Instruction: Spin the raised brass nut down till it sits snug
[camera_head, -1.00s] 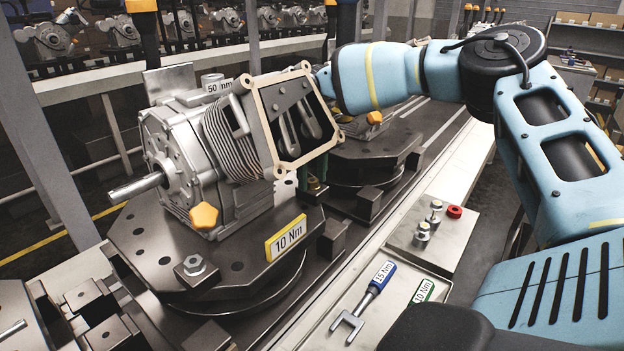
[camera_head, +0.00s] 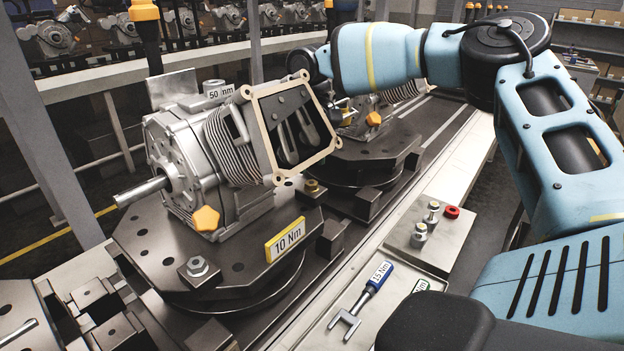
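A brass nut (camera_head: 313,187) shows low on the dark round fixture plate (camera_head: 180,268), just right of the grey engine (camera_head: 180,165). I cannot tell how far it stands above its seat. A yellow plate marked 10 Nm (camera_head: 285,240) stands on the fixture's front edge. My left gripper is not in view.
A tray (camera_head: 318,338) at the front holds a blue-handled wrench marked 15 Nm (camera_head: 372,288). The green-edged label beside it is partly covered. A panel (camera_head: 455,235) carries two metal knobs (camera_head: 419,234) and a red ring (camera_head: 452,212). A second fixture stands behind.

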